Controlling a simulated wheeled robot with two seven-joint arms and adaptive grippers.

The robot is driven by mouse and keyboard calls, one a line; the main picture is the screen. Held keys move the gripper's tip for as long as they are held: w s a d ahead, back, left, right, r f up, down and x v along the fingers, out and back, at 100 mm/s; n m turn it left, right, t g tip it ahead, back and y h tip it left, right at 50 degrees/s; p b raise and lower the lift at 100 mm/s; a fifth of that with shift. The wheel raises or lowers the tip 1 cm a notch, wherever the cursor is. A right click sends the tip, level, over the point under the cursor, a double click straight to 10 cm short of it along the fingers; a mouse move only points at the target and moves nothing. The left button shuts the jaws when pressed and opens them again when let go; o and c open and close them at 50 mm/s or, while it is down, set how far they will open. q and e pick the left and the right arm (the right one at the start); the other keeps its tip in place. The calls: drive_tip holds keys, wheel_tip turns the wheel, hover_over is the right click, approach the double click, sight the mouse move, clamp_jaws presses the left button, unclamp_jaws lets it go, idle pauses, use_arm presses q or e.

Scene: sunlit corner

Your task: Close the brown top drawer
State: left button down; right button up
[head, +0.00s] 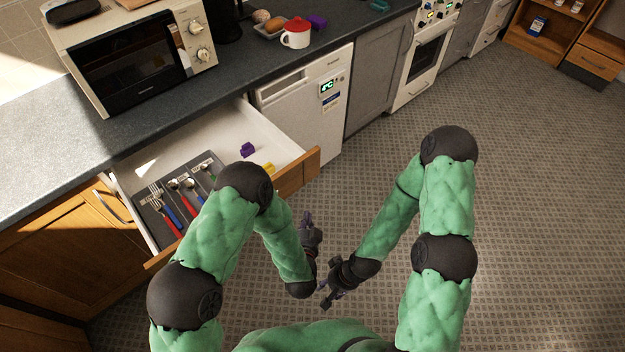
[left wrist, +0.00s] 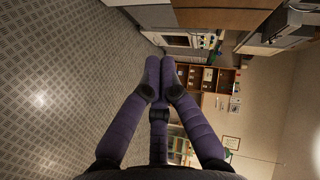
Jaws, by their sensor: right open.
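The brown top drawer (head: 297,176) stands pulled open below the counter in the head view. Its wooden front faces me, and my left arm hides the front's middle. Inside are a grey cutlery tray (head: 148,209) with several utensils, a purple item (head: 247,149) and a yellow item (head: 268,168). My left gripper (head: 307,219) is beyond the drawer's front, over the floor, apart from it. In the left wrist view its purple fingers (left wrist: 160,62) meet at the tips with nothing held. My right gripper (head: 328,297) is open and empty, lower and farther from the drawer.
A white dishwasher (head: 305,105) is right of the drawer, with an oven (head: 424,62) farther along. The patterned floor (head: 540,200) at right is clear.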

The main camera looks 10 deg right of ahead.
use_arm(q)
drive_tip(key=s+d+r+m+t, duration=0.1)
drive_tip(key=d+r+m+t, duration=0.2)
drive_tip(key=d+r+m, duration=0.15)
drive_tip(key=b, duration=0.3)
approach(313, 166)
drive_tip(key=w+d, duration=0.2)
drive_tip(key=d, duration=0.1)
drive_tip(key=shift+h, duration=0.3)
drive_tip(key=shift+w+a+f+b, duration=0.15)
drive_tip(key=shift+w+a+b, duration=0.15)
drive_tip(key=shift+w+a, duration=0.4)
drive_tip(key=shift+w+a+f+b, duration=0.1)
drive_tip(key=shift+w+a+b, duration=0.3)
drive_tip(key=shift+w, duration=0.5)
